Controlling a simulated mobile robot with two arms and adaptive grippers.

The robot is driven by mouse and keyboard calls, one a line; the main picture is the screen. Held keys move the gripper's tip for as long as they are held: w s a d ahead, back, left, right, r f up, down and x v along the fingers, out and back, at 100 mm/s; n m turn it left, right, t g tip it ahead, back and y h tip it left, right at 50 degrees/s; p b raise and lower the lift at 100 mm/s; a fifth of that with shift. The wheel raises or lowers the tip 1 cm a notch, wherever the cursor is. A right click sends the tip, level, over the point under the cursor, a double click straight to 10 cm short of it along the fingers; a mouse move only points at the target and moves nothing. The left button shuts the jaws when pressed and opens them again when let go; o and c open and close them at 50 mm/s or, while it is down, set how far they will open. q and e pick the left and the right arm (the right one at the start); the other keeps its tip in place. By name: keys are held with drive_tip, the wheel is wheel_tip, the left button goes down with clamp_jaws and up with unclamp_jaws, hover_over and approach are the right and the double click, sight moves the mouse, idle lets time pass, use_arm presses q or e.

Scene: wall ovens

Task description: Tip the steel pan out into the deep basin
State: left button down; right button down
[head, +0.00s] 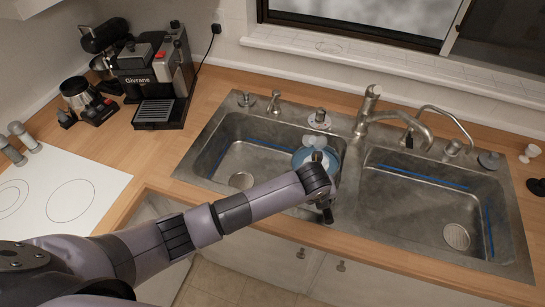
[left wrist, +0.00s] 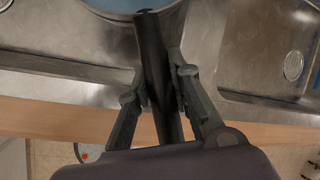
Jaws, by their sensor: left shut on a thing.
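A round pan (head: 298,157) with a blue-looking inside is partly hidden behind my arm, over the right end of the left basin (head: 225,150). Small pale pieces (head: 315,142) show in it; I cannot tell what they are. In the left wrist view the pan's rim (left wrist: 105,10) shows at the top and its dark handle (left wrist: 152,45) runs down between my fingers. My left gripper (left wrist: 160,85) is shut on that handle; it also shows in the head view (head: 326,208). The right basin (head: 420,205) looks empty. I cannot tell which basin is deeper. My right gripper is not in view.
A faucet (head: 368,112) stands behind the divider, with a thin curved spout (head: 440,112) to its right. A coffee machine (head: 155,75) and a small grinder-like appliance (head: 85,100) stand at the left on the wooden counter. A white hob (head: 75,185) lies at the lower left.

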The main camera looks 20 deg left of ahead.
use_arm(q)
drive_tip(key=shift+w, duration=0.1)
drive_tip(key=shift+a+h, duration=0.4)
drive_tip(key=shift+a, duration=0.1)
drive_tip(key=shift+a+f, duration=0.1)
drive_tip(key=shift+w, duration=0.1)
drive_tip(key=shift+a, duration=0.15)
drive_tip(key=shift+a+f+h, duration=0.15)
drive_tip(key=shift+a+h, duration=0.25)
drive_tip(key=shift+w+a+n, duration=0.1)
drive_tip(key=shift+n, duration=0.2)
